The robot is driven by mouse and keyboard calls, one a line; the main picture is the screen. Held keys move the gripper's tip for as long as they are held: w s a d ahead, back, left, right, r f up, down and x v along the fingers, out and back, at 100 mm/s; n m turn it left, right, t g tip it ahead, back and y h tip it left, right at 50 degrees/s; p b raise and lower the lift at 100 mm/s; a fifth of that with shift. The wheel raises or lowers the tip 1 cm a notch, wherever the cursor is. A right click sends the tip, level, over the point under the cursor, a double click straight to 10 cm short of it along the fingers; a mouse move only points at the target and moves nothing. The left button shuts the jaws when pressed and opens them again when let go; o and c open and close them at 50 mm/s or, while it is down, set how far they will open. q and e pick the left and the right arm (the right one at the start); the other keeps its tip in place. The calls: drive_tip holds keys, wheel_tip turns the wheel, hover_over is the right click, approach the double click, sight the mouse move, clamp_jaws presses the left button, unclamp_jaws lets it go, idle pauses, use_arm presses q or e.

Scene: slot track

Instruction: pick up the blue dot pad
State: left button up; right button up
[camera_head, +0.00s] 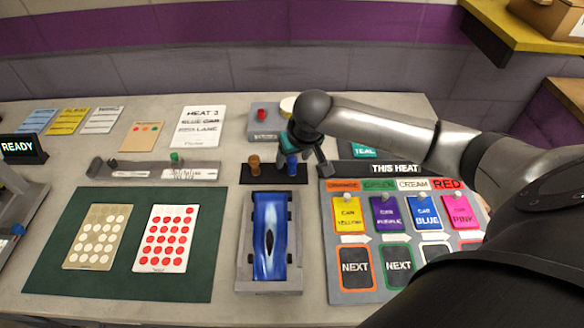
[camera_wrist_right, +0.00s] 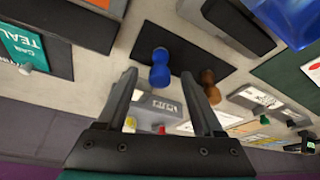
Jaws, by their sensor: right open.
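The blue dot pad (camera_head: 292,166) is a small upright knob-shaped piece on a black mat (camera_head: 270,180), just behind the blue car. A brown one of the same shape (camera_head: 254,165) stands to its left. My right gripper (camera_head: 304,165) is over the right end of the mat, partly in front of the blue pad. In the right wrist view the gripper (camera_wrist_right: 160,84) is open, and the blue pad (camera_wrist_right: 160,72) shows between and just beyond its fingertips. I cannot tell whether a finger touches it. My left gripper is not in view.
A blue car (camera_head: 270,236) sits in a grey tray in front of the mat. A board of coloured cards (camera_head: 345,275) lies to the right under my arm. A grey box with a red button (camera_head: 262,115) stands behind. A green mat with dotted cards (camera_head: 120,282) lies left.

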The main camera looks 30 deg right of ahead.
drive_tip(key=shift+x, duration=1.25)
drive_tip(key=shift+c, duration=0.3)
clamp_jaws()
